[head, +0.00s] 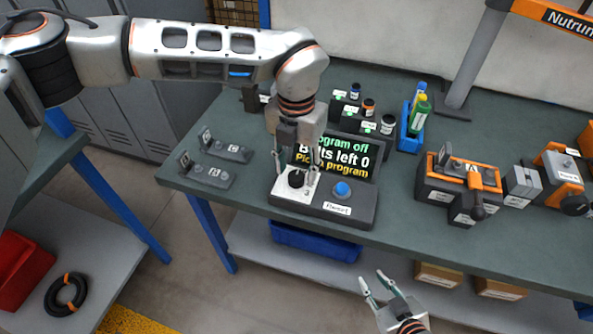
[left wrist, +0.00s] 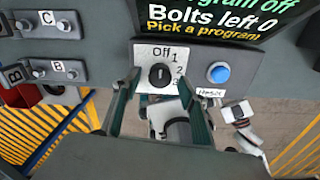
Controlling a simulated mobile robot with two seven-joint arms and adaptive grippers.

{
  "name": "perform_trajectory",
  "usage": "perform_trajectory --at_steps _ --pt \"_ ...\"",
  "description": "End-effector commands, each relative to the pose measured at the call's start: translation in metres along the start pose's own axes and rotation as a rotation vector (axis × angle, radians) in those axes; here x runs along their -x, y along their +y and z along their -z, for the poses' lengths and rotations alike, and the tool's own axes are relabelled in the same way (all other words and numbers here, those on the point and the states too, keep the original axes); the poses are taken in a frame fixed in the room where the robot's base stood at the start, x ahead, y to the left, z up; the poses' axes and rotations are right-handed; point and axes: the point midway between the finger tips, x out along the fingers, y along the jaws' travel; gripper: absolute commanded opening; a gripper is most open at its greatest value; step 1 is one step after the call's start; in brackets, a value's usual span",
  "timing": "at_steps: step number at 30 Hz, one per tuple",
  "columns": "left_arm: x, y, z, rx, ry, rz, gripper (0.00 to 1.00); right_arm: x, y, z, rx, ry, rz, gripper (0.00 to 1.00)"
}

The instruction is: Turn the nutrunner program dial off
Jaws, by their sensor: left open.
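The program dial (head: 296,179) is a small black knob on a white plate at the left of the nutrunner controller (head: 343,214). In the left wrist view the dial (left wrist: 159,74) has a light mark at its top, and the plate reads "Off", "1", "2" around it. The screen (head: 333,157) reads "program off", "Bolts left 0", "Pick a program". My left gripper (head: 297,174) points down with open fingers, one on each side of the dial; I cannot tell whether they touch it. My right gripper (head: 371,277) is open and empty in front of the bench.
A blue button (head: 342,189) sits right of the dial. Grey labelled blocks (head: 226,151) lie to the left on the bench (head: 400,205). Small bottles (head: 368,107) stand behind the screen. Orange-and-black tool holders (head: 459,188) stand to the right.

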Motion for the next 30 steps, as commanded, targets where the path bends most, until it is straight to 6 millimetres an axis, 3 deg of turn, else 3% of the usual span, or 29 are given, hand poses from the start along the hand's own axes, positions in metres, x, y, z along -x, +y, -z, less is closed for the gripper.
perform_trajectory --at_steps 9,15,30 --pt "0.067 0.001 -0.002 0.001 -0.006 -0.001 0.43 0.0 -0.001 0.001 -0.002 0.002 0.0 0.28" --pt "0.093 0.0 -0.001 0.001 -0.004 -0.001 0.43 0.0 -0.001 0.001 -0.002 0.002 0.001 0.28" --pt "0.102 0.0 0.0 0.0 -0.002 0.0 0.43 0.0 -0.001 0.002 -0.002 0.003 0.001 0.28"
